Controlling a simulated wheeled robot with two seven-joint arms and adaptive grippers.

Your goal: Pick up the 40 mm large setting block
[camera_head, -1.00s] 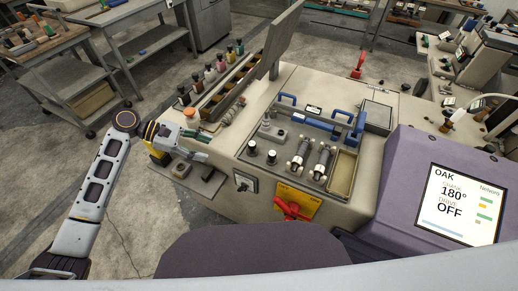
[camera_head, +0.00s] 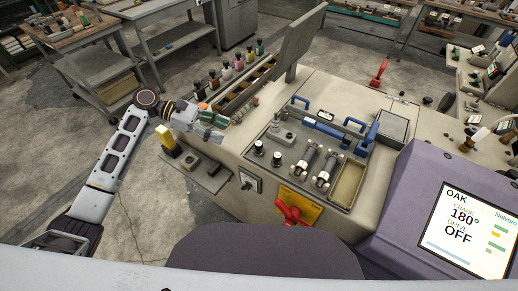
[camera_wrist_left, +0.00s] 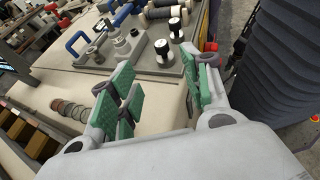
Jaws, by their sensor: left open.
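In the head view, a small ledge (camera_head: 214,181) sticks out from the left side of the loom, low down. A yellow upright block (camera_head: 166,137) and small dark and grey blocks (camera_head: 189,161) stand on it. I cannot tell which one is the 40 mm large setting block. My left gripper (camera_head: 216,128) is above and behind the ledge, near the loom's left top edge. In the left wrist view its green-padded fingers (camera_wrist_left: 158,82) are apart, with nothing between them. My right gripper is not in view.
A grey tray (camera_head: 270,182) with blue handles, black-knobbed parts and rollers lies on the loom top. A red lever (camera_head: 291,212) is on the front. A purple display housing (camera_head: 420,190) stands at right.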

